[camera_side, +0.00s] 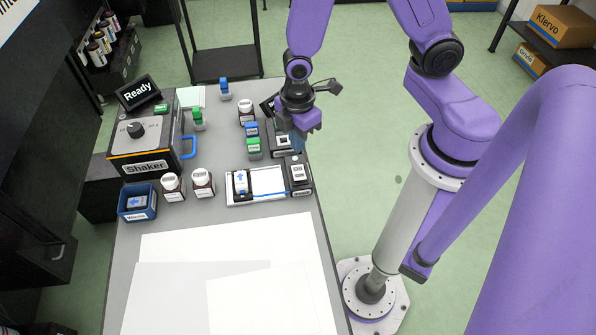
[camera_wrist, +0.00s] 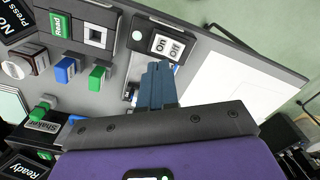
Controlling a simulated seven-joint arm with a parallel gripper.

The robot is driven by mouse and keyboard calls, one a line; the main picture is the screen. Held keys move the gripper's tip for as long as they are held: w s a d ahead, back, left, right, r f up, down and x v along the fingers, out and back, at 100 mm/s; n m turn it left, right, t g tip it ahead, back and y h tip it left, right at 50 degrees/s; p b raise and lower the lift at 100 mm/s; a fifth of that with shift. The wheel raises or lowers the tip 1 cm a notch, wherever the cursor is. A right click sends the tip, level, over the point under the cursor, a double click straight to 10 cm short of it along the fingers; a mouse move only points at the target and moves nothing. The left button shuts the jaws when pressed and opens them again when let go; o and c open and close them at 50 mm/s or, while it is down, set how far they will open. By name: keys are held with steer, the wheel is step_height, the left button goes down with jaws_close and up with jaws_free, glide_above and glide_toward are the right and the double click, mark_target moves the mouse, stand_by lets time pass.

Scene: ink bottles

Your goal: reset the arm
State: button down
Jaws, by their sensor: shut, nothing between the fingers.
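My gripper (camera_side: 298,146) is in the side view at the back right of the table, hanging over the dark devices near the right edge. In the wrist view its blue-grey fingers (camera_wrist: 160,85) are together with nothing between them. The fingertips overlap the black On/Off switch box (camera_wrist: 168,42) in that view; I cannot tell the height above it. The switch box (camera_side: 298,172) stands at the table's right edge in the side view. Beside it is a white-topped plate (camera_side: 268,182) with a small dark block with a blue arrow (camera_side: 241,182).
A shaker (camera_side: 146,150) with a Ready sign (camera_side: 138,91) stands at the left. Two white-capped bottles (camera_side: 203,181), a blue bin (camera_side: 137,214), and blue-capped (camera_side: 251,129) and green-capped (camera_side: 254,146) vials stand around. White sheets (camera_side: 235,245) cover the clear front.

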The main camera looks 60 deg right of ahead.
steer(key=s+d+r+m, duration=0.2)
steer(key=s+d+r, duration=0.1)
steer(key=s+r, duration=1)
step_height(320, 180, up, 4)
steer(key=shift+s, duration=0.2)
stand_by(0.5)
